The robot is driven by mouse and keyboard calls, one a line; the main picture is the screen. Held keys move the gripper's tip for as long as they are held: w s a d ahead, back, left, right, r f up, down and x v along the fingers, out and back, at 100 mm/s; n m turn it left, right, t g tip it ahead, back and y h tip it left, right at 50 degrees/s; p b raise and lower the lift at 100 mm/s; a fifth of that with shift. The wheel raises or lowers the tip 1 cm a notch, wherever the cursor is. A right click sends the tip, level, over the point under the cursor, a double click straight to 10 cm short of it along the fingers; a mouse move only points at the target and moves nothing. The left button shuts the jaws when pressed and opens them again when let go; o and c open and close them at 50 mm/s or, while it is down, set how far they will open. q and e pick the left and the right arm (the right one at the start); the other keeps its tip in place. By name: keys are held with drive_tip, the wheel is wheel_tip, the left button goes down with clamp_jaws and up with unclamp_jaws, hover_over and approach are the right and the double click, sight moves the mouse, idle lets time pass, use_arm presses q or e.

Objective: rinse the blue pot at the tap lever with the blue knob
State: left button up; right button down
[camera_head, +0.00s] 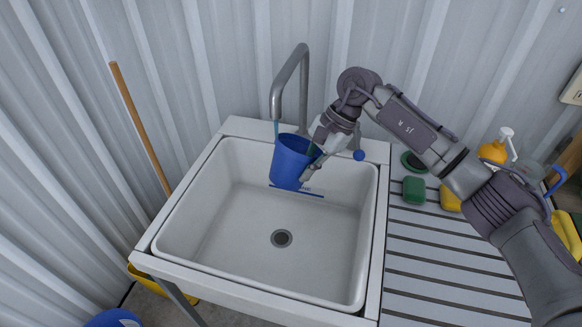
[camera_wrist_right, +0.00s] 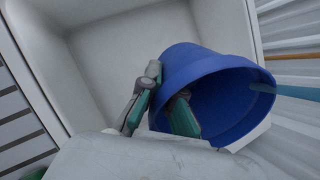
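The blue pot (camera_head: 288,163) hangs tilted over the back of the white sink (camera_head: 213,228), below the spout of the grey tap (camera_head: 301,75). My right gripper (camera_head: 311,160) is shut on the pot's wall, one finger inside and one outside, as the right wrist view shows on the pot (camera_wrist_right: 205,68). A thin bluish stream (camera_head: 276,128) runs down from the spout to the pot's mouth. It also shows in the right wrist view (camera_wrist_right: 288,92). The blue knob (camera_head: 359,155) is just right of my gripper; its lever is mostly hidden. My left gripper is out of view.
The slatted drainboard (camera_head: 440,270) at right holds a green sponge (camera_head: 414,190), a yellow sponge (camera_head: 450,199) and an orange soap bottle (camera_head: 494,150). A wooden handle (camera_head: 140,125) leans at left. The sink's front basin and drain (camera_head: 282,238) are clear.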

drive_tip(key=s, duration=0.8)
drive_tip(key=shift+a, duration=0.4)
idle(1.4)
drive_tip(key=s+r, duration=0.4)
drive_tip(key=s, duration=0.1)
drive_tip(key=shift+a, duration=0.2)
idle(0.4)
